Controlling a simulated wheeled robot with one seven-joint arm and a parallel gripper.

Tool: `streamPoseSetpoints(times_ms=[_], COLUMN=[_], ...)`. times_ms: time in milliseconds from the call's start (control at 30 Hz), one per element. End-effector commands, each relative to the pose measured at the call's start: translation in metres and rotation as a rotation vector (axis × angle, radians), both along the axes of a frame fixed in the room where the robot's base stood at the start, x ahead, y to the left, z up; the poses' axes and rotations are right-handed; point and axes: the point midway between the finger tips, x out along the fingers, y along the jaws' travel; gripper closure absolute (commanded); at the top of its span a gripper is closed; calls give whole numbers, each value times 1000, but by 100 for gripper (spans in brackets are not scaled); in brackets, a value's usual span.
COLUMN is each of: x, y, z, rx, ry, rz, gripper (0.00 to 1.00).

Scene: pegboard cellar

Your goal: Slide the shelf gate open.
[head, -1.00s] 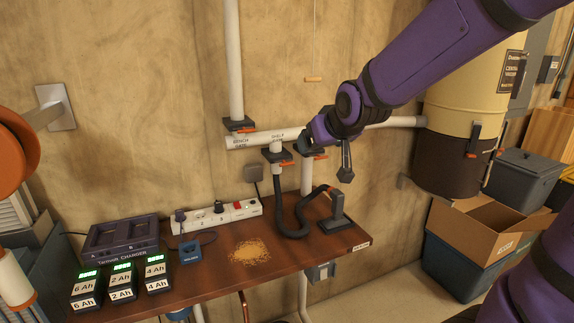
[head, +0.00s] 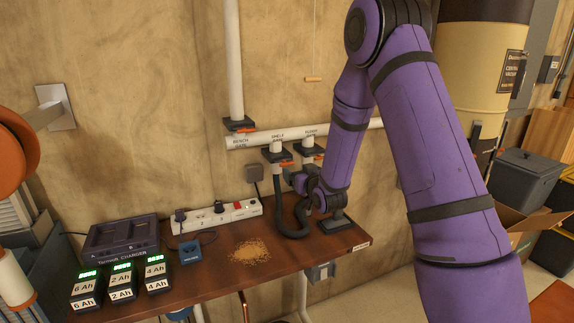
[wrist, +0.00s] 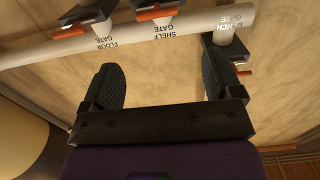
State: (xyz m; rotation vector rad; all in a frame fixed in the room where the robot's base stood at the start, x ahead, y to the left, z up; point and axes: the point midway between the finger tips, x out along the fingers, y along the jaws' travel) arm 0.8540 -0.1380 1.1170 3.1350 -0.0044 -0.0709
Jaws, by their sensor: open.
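The shelf gate (head: 276,155) is a black block under the white pipe, with its orange tab (head: 286,163) at its right side in the head view. In the wrist view the lettering is upside down; the orange shelf gate tab (wrist: 157,12) is near the top edge, above the "SHELF GATE" label. My gripper (wrist: 162,78) is open and empty, its two dark fingers spread on either side of bare wall. It is apart from the tab. In the head view my gripper (head: 294,178) is close to the gates, partly hidden by my wrist.
The bench gate's orange tab (head: 246,130) is to the left and the floor gate's (head: 318,158) to the right. A black hose (head: 282,205) hangs from the shelf gate close to my gripper. The workbench (head: 215,275) below holds a power strip (head: 217,216) and a battery charger (head: 118,238).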

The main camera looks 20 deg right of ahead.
Motion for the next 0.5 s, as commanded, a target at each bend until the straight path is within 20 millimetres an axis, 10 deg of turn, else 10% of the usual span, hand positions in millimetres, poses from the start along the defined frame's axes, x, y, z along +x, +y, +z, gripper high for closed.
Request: streamPoseSetpoints(times_ms=[500], x=[39], y=[-2], z=[-15], rx=[5], ry=[-48], rz=[4], gripper=[15])
